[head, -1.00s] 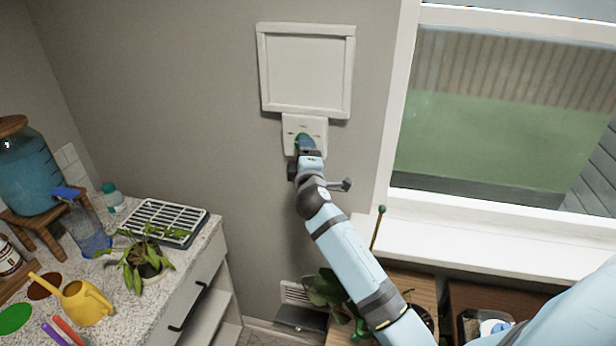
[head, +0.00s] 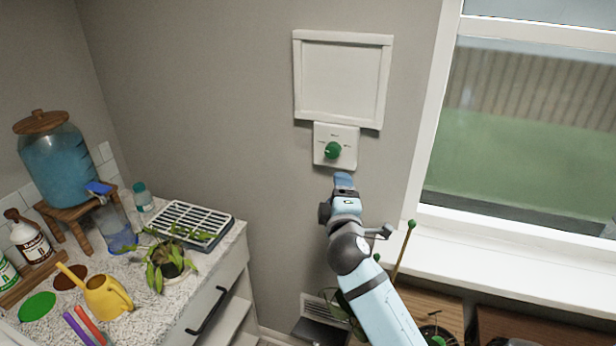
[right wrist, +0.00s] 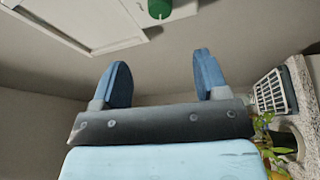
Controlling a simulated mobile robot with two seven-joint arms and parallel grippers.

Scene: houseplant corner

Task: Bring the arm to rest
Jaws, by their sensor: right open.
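My right gripper (head: 343,181) is in the middle of the head view, just below a green knob (head: 333,150) on a white wall plate (head: 321,131). It is apart from the knob. In the right wrist view its two blue fingers (right wrist: 160,80) stand wide apart with nothing between them. The green knob also shows at the top of that view (right wrist: 159,9), beyond the fingertips. My left gripper shows in neither view.
A white framed panel (head: 343,80) is above the plate. A window sill (head: 490,262) lies at right. The counter at left holds a plant (head: 168,262), a yellow watering can (head: 106,297), a drying rack (head: 186,222) and a water dispenser (head: 62,165). The wall between is bare.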

